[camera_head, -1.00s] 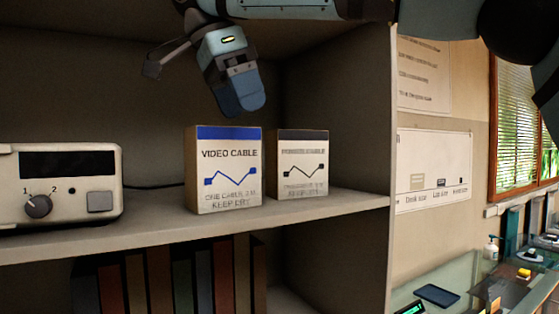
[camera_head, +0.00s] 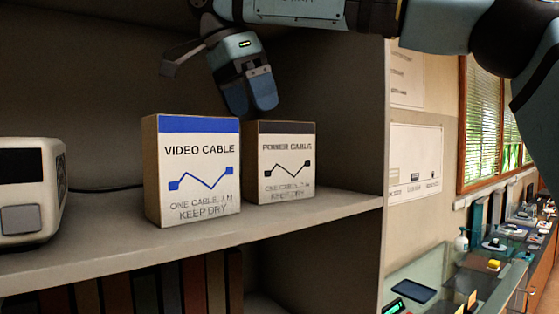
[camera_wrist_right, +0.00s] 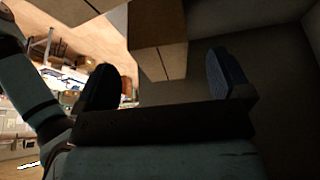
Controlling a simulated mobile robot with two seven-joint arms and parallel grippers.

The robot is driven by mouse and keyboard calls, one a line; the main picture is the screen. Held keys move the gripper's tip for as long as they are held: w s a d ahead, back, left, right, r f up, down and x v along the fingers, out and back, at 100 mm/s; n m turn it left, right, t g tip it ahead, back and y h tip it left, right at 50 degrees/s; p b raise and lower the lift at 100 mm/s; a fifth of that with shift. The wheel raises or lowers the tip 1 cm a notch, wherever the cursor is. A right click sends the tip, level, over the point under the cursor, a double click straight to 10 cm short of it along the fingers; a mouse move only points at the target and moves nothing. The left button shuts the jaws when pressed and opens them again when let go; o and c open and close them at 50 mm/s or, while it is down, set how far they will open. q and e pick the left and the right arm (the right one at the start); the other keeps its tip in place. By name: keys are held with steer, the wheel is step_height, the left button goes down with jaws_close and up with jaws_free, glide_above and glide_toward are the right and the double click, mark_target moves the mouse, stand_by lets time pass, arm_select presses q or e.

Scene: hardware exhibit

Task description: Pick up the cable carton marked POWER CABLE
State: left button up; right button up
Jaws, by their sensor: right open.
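The carton marked POWER CABLE (camera_head: 286,165) stands upright on the shelf, with a dark band along its top and a blue zigzag drawing. The similar VIDEO CABLE carton (camera_head: 193,175), with a blue band, stands beside it on the left and nearer to me. My right gripper (camera_head: 252,98) points down, its fingertips just above the level of the carton tops, near the gap between the cartons. It is open and empty. In the right wrist view, cardboard surfaces (camera_wrist_right: 158,28) show ahead between the spread fingers; I cannot tell which carton they belong to. My left gripper is out of view.
A beige device (camera_head: 32,190) stands at the shelf's left, with a black cable behind. The shelf (camera_head: 310,214) is bare right of the cartons, up to a side panel (camera_head: 350,110). Books (camera_head: 175,285) stand below. A glass counter lies at right.

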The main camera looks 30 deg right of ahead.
mark_target(279, 161)
steer(key=d, duration=0.3)
steer(key=shift+d+r, duration=0.1)
steer(key=shift+d, duration=0.15)
steer(key=x, duration=0.2)
steer(key=shift+d+f, duration=0.2)
steer(key=shift+d, duration=0.15)
steer(key=shift+w+d+f, duration=0.1)
steer(key=shift+d+f, duration=0.05)
steer(key=shift+f, duration=0.25)
steer(key=shift+a+r, duration=0.15)
steer(key=shift+a, duration=0.2)
steer(key=shift+d+f, duration=0.2)
steer(key=shift+f, duration=0.1)
steer(key=shift+a, duration=0.1)
steer(key=c, duration=1.3)
steer(key=shift+c, duration=0.6)
